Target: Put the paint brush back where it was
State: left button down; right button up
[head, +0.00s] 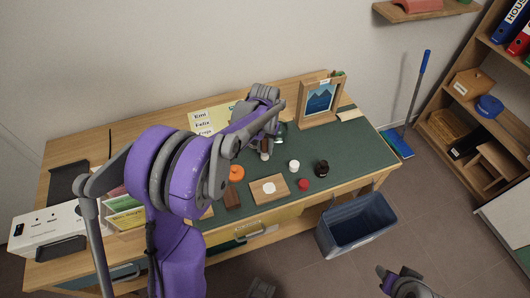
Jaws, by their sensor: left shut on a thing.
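My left arm reaches over the desk from the left. My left gripper (266,143) is at the back middle of the green mat (335,150), shut on a small brown thing (265,147) that may be the paint brush. The arm and fingers hide most of it, so I cannot tell its shape or tilt. A small white thing shows just below it; I cannot tell whether they touch. No paint brush shows clearly elsewhere. My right gripper (392,281) is at the bottom right, over the floor and away from the desk; its jaw opening is unclear.
A picture frame (320,97) stands behind the gripper's right. A wooden block with a white patch (269,188), a white jar (294,166), a red lid (304,184), a black jar (321,168) and an orange disc (236,173) are on the mat. A blue bin (357,224) stands in front.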

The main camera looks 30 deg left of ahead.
aim_at(265, 153)
pick_arm(q)
jog(key=shift+f, duration=1.5)
jog(key=shift+f, duration=0.1)
jog(key=c, duration=0.6)
grip_release()
notch_tip(265, 153, up, 12)
jog(key=shift+r+p, duration=0.1)
jog(key=shift+p, duration=0.25)
jog(key=s+d+f+m+t, duration=0.1)
jog(key=s+d, duration=0.4)
jog(key=s, duration=0.5)
jog(key=s+d+m+t, duration=0.1)
jog(key=s+d+t, duration=0.3)
jog(key=s, duration=0.7)
jog(key=shift+s+d+f, duration=0.3)
jog(key=shift+d+f, duration=0.1)
jog(key=shift+d, duration=0.25)
